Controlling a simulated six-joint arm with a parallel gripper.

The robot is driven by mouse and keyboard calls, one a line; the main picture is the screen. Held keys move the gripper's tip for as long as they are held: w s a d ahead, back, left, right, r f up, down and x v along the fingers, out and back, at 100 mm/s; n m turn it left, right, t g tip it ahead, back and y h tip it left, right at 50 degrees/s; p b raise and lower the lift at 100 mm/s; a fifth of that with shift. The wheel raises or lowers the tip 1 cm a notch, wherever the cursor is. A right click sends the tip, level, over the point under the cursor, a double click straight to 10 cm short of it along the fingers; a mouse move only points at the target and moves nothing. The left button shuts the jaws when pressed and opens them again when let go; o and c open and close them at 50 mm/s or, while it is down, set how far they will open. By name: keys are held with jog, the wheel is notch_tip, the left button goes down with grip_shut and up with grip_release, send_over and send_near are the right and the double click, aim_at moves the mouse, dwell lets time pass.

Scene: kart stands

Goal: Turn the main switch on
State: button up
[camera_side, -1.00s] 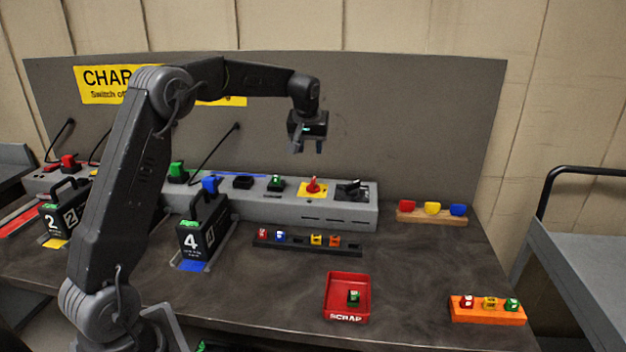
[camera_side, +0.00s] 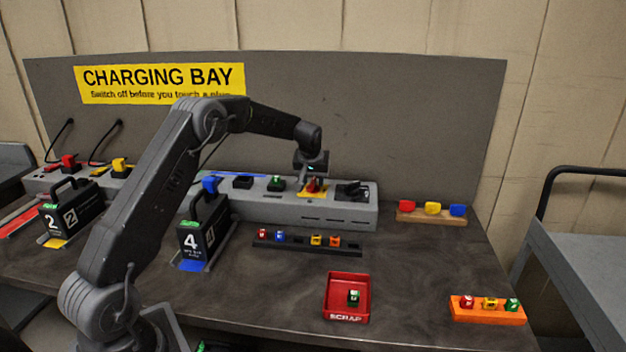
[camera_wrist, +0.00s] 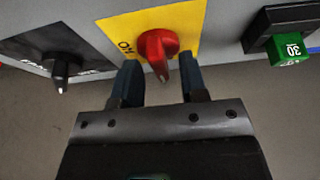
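The main switch is a red rotary knob (camera_wrist: 156,50) on a yellow plate (camera_wrist: 184,18) with black lettering, seen in the wrist view. In the side view the yellow plate (camera_side: 304,193) sits on top of the long grey charging unit (camera_side: 290,212), and the knob is partly hidden behind my gripper. My gripper (camera_wrist: 158,76) is open. Its two fingers stand apart on either side of the knob's pointer end, with gaps visible on both sides. In the side view my gripper (camera_side: 312,178) is low over the yellow plate.
A black rotary knob (camera_wrist: 62,68) on a dark plate lies beside the switch. A green fuse marked 30 (camera_wrist: 288,50) sits on its other side. A black fuse rack (camera_side: 280,245), a red scrap tray (camera_side: 333,310) and an orange block rack (camera_side: 470,312) stand in front.

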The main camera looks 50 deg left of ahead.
jog(key=shift+f, duration=0.1)
grip_shut()
dwell(0.3)
jog(key=shift+m, duration=0.4)
jog(key=m, duration=0.2)
jog(key=m+h, duration=0.1)
jog(key=shift+s+a+f+m+t+h, duration=0.1)
jog(key=shift+m+t+h, duration=0.2)
jog(key=shift+m+t, duration=0.1)
jog(key=m, duration=0.2)
jog(key=m+h, duration=0.1)
jog(key=m, duration=0.1)
jog(key=shift+a+m+h, duration=0.1)
jog(key=shift+m+h, duration=0.2)
jog(key=m+h, duration=0.1)
jog(key=m, duration=0.3)
jog(key=shift+h, duration=0.4)
jog(key=m+h, duration=0.1)
jog(key=m, duration=0.3)
jog(key=shift+a+m+g, duration=0.1)
jog(key=shift+m+g, duration=0.2)
jog(key=shift+g, duration=0.1)
